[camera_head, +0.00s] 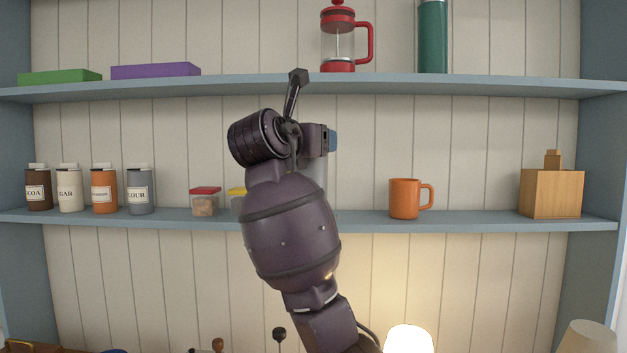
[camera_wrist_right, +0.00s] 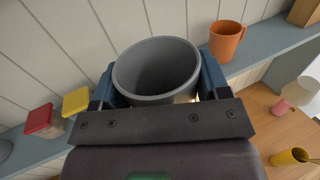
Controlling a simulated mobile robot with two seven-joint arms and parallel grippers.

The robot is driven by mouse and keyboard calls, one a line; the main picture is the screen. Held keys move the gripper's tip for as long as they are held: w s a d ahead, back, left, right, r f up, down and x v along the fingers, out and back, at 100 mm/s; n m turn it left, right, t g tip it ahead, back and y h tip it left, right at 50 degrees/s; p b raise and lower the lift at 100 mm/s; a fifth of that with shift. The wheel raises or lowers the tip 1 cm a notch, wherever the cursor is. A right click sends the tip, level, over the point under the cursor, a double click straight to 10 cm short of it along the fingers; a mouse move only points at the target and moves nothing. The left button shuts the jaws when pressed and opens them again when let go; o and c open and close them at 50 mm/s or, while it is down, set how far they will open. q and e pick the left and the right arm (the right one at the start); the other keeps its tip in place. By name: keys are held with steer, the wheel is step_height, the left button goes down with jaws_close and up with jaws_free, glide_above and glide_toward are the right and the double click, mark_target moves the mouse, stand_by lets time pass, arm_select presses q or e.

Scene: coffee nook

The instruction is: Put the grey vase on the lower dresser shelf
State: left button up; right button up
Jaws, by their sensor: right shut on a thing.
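The grey vase (camera_wrist_right: 155,98) is held between the blue fingers of my right gripper (camera_wrist_right: 158,78) in the right wrist view, its open mouth facing the camera. In the head view my right arm covers most of the vase, and only a blue bit of the right gripper (camera_head: 332,141) shows at the arm's right side. The gripper is in front of the lower dresser shelf (camera_head: 480,224), between the yellow-lidded jar and the orange mug. The vase's base is hidden, so I cannot tell whether it touches the shelf. My left gripper is not in view.
On the lower shelf, an orange mug (camera_head: 404,198) stands right of the arm, a wooden box (camera_head: 550,205) farther right. A red-lidded jar (camera_head: 204,202) and several labelled canisters (camera_head: 103,192) stand left. The upper shelf (camera_head: 460,87) runs above. A lit lamp (camera_head: 409,340) is below.

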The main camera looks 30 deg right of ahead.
arm_select(q)
steer(key=p, duration=0.1)
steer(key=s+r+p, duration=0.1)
steer(key=p, duration=0.1)
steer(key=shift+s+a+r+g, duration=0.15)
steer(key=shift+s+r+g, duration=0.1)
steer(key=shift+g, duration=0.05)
arm_select(e)
steer(key=x, duration=1.6)
steer(key=shift+f, duration=0.3)
steer(key=shift+w+d+f, duration=0.1)
steer(key=shift+w+d, duration=0.05)
steer(key=shift+d, duration=0.1)
steer(key=o, duration=1.3)
steer(key=shift+f, duration=0.1)
arm_select(q)
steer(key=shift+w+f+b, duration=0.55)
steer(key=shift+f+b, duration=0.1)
steer(key=shift+b, duration=0.6)
arm_select(e)
steer(key=v, duration=1.2)
